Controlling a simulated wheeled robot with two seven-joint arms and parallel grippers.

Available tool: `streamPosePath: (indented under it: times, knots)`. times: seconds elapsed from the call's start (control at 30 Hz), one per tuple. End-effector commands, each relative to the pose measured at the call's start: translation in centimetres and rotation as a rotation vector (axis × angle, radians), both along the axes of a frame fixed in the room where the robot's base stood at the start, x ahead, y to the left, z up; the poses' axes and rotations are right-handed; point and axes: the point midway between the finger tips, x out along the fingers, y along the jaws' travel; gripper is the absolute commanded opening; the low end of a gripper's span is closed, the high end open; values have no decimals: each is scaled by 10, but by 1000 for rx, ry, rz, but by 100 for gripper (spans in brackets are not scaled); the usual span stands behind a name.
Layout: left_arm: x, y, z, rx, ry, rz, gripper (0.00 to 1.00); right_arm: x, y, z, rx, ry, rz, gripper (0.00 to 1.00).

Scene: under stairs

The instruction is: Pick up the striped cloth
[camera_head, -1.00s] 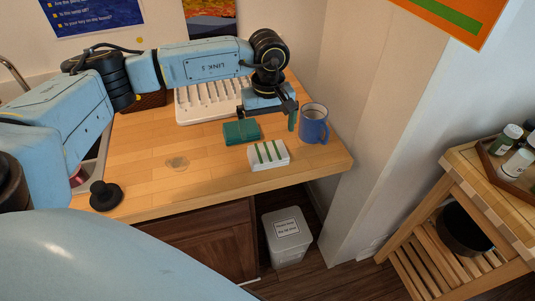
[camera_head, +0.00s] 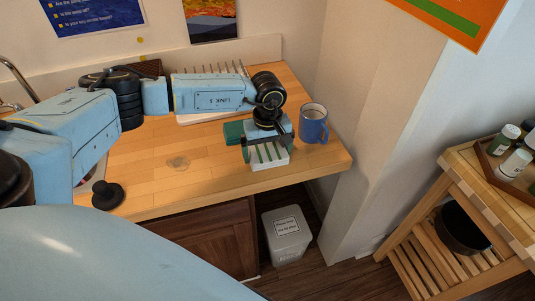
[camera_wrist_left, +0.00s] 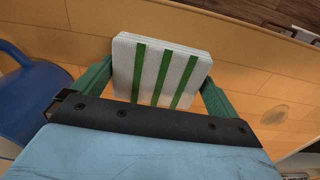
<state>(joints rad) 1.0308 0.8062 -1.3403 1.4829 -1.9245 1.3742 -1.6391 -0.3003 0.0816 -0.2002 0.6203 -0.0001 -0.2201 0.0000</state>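The striped cloth (camera_head: 268,156) is a folded white block with green stripes, lying on the wooden counter near its front right edge. My left gripper (camera_head: 268,150) is directly above it, pointing down. Whether the fingers reach down beside the cloth is hard to tell. My right gripper is not in view.
A blue mug (camera_head: 313,126) stands just right of the gripper, and it also shows in the left wrist view (camera_wrist_left: 28,92). A green folded cloth (camera_head: 233,132) lies close behind left. A white dish rack (camera_head: 195,117) is at the back. A black knob-shaped object (camera_head: 107,195) stands front left.

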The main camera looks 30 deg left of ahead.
Motion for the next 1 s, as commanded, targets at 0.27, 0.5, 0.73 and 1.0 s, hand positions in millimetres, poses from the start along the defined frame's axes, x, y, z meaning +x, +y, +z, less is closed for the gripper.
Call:
streamPosePath:
  times: [0.27, 0.5, 0.73, 1.0]
  knots:
    - [0, 0, 1, -1, -1, 1, 73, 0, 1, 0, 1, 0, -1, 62]
    - [1, 0, 11, -1, -4, 1, 73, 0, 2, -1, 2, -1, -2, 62]
    - [1, 1, 55, 0, -6, 0, 73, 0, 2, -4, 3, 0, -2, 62]
    - [1, 0, 95, -1, -4, 1, 73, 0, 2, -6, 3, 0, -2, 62]
